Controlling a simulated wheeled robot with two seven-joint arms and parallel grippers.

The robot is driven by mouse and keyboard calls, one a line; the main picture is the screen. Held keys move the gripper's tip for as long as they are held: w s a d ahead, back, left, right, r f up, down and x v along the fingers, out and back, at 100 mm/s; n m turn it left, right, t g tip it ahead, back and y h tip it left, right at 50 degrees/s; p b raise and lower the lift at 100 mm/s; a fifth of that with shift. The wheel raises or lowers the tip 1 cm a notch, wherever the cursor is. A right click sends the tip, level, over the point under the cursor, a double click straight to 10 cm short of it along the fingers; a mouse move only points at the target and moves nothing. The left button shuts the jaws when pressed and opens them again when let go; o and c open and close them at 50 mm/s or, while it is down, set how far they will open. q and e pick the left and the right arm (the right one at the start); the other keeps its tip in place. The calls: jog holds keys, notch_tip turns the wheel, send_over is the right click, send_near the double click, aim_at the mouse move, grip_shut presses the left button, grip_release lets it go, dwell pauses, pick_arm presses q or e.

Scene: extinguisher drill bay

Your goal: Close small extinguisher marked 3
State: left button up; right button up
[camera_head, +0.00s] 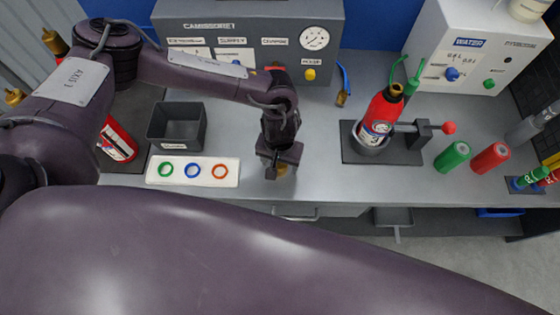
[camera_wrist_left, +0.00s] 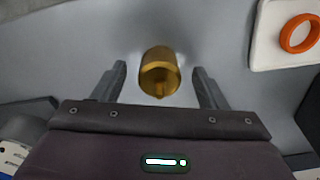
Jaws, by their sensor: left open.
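A red extinguisher (camera_head: 378,118) with a white label stands in a dark clamp stand (camera_head: 410,153) right of centre; its top shows a brass-coloured neck and no valve head that I can make out. A brass piece (camera_wrist_left: 158,70), probably a valve head, stands on the grey bench in the left wrist view. My left gripper (camera_head: 280,165) points down over it at mid-bench. In the left wrist view, the gripper's (camera_wrist_left: 160,84) fingers are open, one on each side of the brass piece, with gaps visible. My right gripper is not in view.
A white tray (camera_head: 206,182) with green, blue and orange rings lies left of the gripper, a dark bin (camera_head: 177,125) behind it. Another red extinguisher (camera_head: 117,140) is partly hidden at left. A red-knobbed clamp handle (camera_head: 449,128) sticks out rightward. Green (camera_head: 452,156) and red cylinders (camera_head: 490,158) stand right.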

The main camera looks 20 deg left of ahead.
pick_arm(q)
jog(key=shift+f, duration=0.7)
jog(key=shift+s, duration=0.1)
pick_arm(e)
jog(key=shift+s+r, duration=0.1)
pick_arm(q)
jog(key=shift+c, duration=0.3)
jog(key=c, duration=1.1)
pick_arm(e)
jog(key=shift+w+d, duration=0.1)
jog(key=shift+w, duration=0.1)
pick_arm(q)
jog(key=shift+c, duration=0.2)
notch_tip(320, 180, up, 12)
jog(key=shift+f+b, duration=0.1)
jog(key=shift+b, duration=0.85)
notch_tip(320, 180, up, 8)
send_over(279, 164)
jog(key=shift+p, duration=0.3)
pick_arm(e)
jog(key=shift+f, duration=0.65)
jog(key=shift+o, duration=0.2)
